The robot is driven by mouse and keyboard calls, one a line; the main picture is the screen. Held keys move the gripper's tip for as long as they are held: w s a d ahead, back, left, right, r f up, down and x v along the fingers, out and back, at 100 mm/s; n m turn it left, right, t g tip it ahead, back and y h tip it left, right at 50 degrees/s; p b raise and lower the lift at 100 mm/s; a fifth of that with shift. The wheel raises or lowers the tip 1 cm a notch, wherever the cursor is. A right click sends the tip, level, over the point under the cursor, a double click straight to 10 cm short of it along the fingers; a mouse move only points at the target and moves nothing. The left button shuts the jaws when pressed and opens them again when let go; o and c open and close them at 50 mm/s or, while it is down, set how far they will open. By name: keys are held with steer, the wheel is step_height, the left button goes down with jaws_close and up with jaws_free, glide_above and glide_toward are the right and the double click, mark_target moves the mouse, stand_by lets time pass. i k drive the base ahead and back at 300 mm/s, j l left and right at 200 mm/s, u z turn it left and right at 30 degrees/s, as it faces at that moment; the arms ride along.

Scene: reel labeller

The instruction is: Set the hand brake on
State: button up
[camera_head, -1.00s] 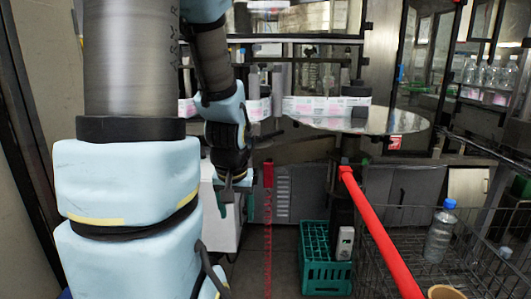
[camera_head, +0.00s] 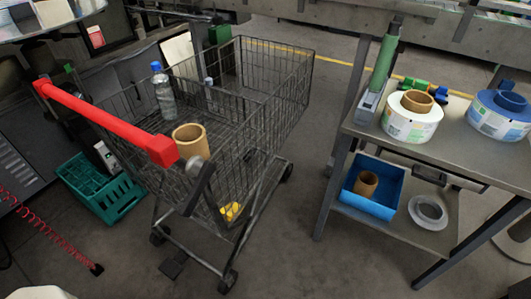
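A wire shopping cart (camera_head: 283,62) stands left of centre, its red push bar (camera_head: 100,118) toward the left. At the near end of the bar, by the red end block (camera_head: 162,150), a dark lever (camera_head: 199,187) with a rounded end sticks out beside the basket. It looks like the hand brake, but I cannot tell whether it is on or off. My gripper is out of view.
The cart holds a bottle (camera_head: 164,95), a cardboard core (camera_head: 190,141) and a yellow item (camera_head: 230,211). A green crate (camera_head: 110,205) stands left of it. A side table (camera_head: 455,150) with label reels is at right. Floor between cart and table is clear.

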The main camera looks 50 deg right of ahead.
mark_target(196, 167)
steer(key=l+z, duration=0.1)
steer(key=z, duration=1.85)
steer(key=k+j, duration=0.45)
steer(key=u, duration=1.65)
